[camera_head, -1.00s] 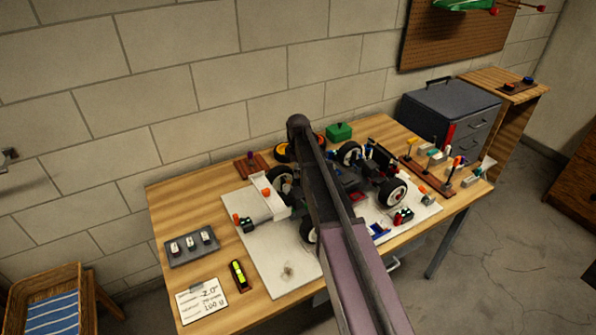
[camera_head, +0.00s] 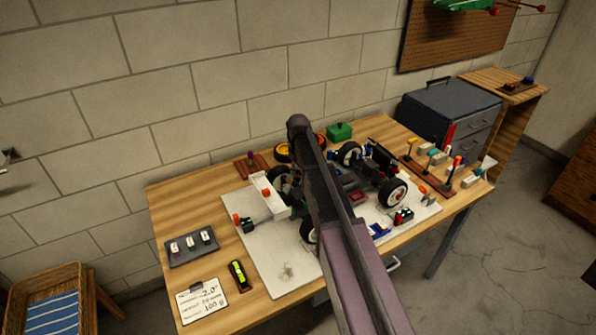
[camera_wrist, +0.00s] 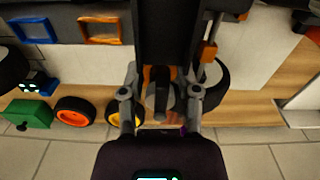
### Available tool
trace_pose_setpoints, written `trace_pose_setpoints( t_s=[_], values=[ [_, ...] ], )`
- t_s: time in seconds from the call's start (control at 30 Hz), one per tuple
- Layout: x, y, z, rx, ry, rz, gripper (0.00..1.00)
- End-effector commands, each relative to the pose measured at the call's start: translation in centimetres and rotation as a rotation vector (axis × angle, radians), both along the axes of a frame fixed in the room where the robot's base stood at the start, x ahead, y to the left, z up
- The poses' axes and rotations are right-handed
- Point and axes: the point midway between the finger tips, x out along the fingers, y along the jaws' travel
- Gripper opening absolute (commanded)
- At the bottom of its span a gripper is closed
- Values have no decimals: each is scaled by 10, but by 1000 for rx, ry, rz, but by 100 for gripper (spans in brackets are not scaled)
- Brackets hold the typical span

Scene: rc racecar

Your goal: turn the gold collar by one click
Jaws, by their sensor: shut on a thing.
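The RC racecar (camera_head: 396,192) stands on a pale mat on the workbench, partly hidden behind my arm in the head view. In the wrist view, my gripper (camera_wrist: 161,76) has its two fingers on either side of a small gold-orange part, which looks like the gold collar (camera_wrist: 149,74). A dark grey cylinder (camera_wrist: 160,98) shows between the fingers and hides part of it. My gripper is shut on this part. In the head view my arm hides the fingertips and the collar, and its marks are too small to read.
A black tyre (camera_wrist: 214,84) is close to the right finger in the wrist view. A tool rack (camera_head: 436,174) stands at the right.

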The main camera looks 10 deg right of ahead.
Motion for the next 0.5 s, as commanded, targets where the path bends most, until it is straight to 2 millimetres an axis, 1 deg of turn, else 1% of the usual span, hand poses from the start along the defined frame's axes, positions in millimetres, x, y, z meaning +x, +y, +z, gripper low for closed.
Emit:
trace_pose_setpoints(
  t_s=[0.2, 0.5],
  values=[
    [-1, 0, 0, 1, 3, -110, 0],
    [-2, 0, 0, 1, 3, -158, 0]
  ],
)
